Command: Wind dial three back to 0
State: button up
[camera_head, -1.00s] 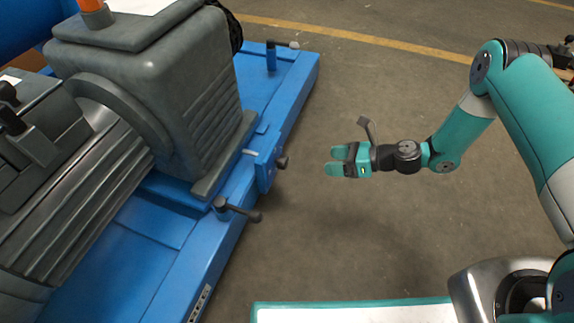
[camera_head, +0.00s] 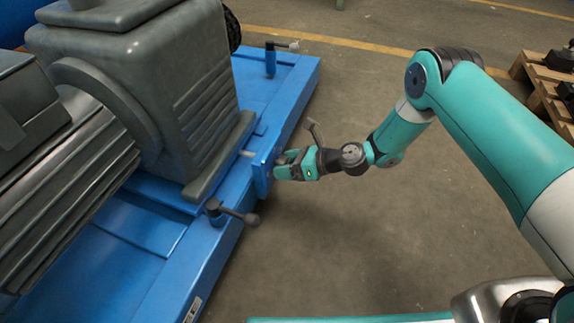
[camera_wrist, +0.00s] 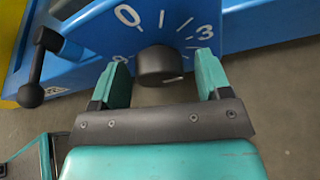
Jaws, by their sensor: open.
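A dark round knob (camera_wrist: 160,64) sits on a blue plate with a white scale in the wrist view. A short pale mark shows on the knob's lower right face. My gripper (camera_wrist: 163,76) is open, with one finger on each side of the knob and a gap on both sides. In the head view my gripper (camera_head: 284,166) is at the outer face of the blue plate (camera_head: 262,166); it hides the knob there. No label naming this dial is visible.
A dark clamp lever (camera_head: 236,214) stands on the blue base (camera_head: 150,280) near the plate; another lever (camera_head: 271,57) is farther back. A large grey machine housing (camera_head: 150,80) fills the left. The floor (camera_head: 350,240) around my arm is clear. A pallet (camera_head: 545,90) is at right.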

jog(key=c, duration=0.9)
jog(key=shift+c, duration=0.2)
jog(key=shift+r+p, duration=0.1)
jog(key=shift+p, duration=0.25)
jog(key=n+t+h+p, duration=0.1)
jog(key=n+t+p, duration=0.3)
jog(key=n+p, duration=0.1)
jog(key=shift+s+n, duration=0.1)
jog(key=shift+n, duration=0.3)
jog(key=shift+f+n+t+p, duration=0.1)
jog(key=shift+n+t+p, duration=0.9)
jog(key=shift+n, duration=0.75)
jog(key=shift+f+n+t+p, duration=0.1)
jog(key=shift+n+t+p, duration=0.85)
jog(key=shift+n, duration=0.8)
